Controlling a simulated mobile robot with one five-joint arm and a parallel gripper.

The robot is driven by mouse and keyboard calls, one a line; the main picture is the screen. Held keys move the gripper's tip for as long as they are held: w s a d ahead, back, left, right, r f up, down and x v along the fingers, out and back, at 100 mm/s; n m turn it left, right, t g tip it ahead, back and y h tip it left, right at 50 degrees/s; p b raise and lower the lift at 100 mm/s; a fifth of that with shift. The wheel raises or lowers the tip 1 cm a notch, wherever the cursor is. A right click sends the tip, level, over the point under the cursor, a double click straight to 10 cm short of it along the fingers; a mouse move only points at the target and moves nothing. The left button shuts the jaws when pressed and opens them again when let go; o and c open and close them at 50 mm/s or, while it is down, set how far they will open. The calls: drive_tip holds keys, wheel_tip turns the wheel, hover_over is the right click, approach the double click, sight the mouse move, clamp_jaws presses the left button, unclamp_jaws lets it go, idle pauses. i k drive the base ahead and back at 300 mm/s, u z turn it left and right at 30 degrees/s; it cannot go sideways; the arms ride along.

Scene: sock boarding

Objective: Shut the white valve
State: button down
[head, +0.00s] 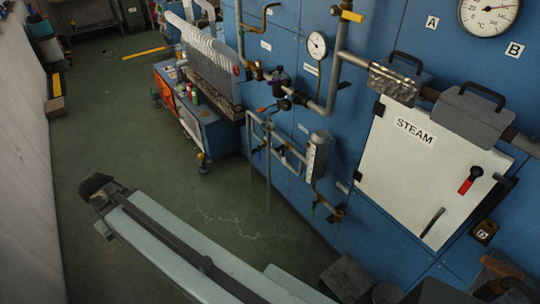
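I cannot make out a valve with a white handle in the head view. Several small valves sit on the pipes along the blue wall panels. One has a yellow handle (351,16) at the top, and a pipe group lower down has small coloured handles (262,150). A white door marked STEAM (420,175) carries a red and black lever (470,180) at the right. I see no gripper fingers that I can identify, and no gripper touches the valves or pipes.
A long grey beam (175,235) with a black end crosses the lower left and middle. Dark blocks (347,279) stand at the bottom right. A blue cart (208,130) stands by the wall. Green floor (100,120) is open at left; a small box (55,107) lies by the white wall.

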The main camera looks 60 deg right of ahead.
sight(282, 150)
drive_tip(key=z, duration=0.25)
drive_tip(key=i, duration=0.95)
drive_tip(key=z, duration=0.9)
